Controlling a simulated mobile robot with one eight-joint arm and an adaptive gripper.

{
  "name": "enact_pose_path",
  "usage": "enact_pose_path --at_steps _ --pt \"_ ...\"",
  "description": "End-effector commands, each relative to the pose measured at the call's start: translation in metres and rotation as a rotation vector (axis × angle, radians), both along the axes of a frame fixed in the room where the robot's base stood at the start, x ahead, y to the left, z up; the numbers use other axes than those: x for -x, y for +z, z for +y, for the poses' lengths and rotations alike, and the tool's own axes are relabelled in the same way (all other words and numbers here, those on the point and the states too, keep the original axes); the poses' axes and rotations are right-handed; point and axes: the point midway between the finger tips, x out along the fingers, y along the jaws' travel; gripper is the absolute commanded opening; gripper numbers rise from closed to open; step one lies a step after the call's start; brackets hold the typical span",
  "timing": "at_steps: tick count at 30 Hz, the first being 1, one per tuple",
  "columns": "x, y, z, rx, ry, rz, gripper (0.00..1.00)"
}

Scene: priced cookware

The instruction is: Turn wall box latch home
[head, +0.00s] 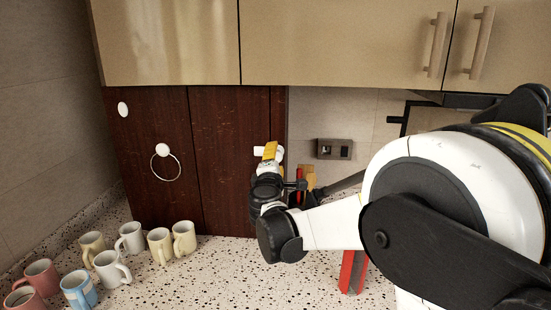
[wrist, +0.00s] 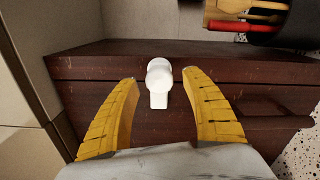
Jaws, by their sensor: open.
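The white latch (wrist: 159,82) has a round knob with a short tab. It is mounted on the dark brown wooden wall box (head: 230,195). In the head view the latch (head: 258,151) shows partly behind my fingers, its tab pointing left and lying across the seam at the box's right edge. My gripper (wrist: 160,78) is open, its yellow fingers on either side of the latch with gaps showing. In the head view my gripper (head: 270,151) is at the latch; contact cannot be told there.
A white ring pull (head: 166,168) hangs on the left panel, with a white oval knob (head: 123,109) at upper left. Several mugs (head: 131,237) stand on the speckled counter. A utensil holder (wrist: 275,38) is close by. Beige cupboards (head: 170,42) overhang the box.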

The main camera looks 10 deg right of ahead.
Motion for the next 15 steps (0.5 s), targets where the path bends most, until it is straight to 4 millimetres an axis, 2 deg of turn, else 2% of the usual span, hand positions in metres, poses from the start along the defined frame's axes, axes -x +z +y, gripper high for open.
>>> enact_pose_path --at_steps 9,15 --pt "0.065 0.000 0.022 0.000 0.003 0.000 0.55" --pt "0.095 0.000 0.032 0.000 0.002 -0.001 0.55"
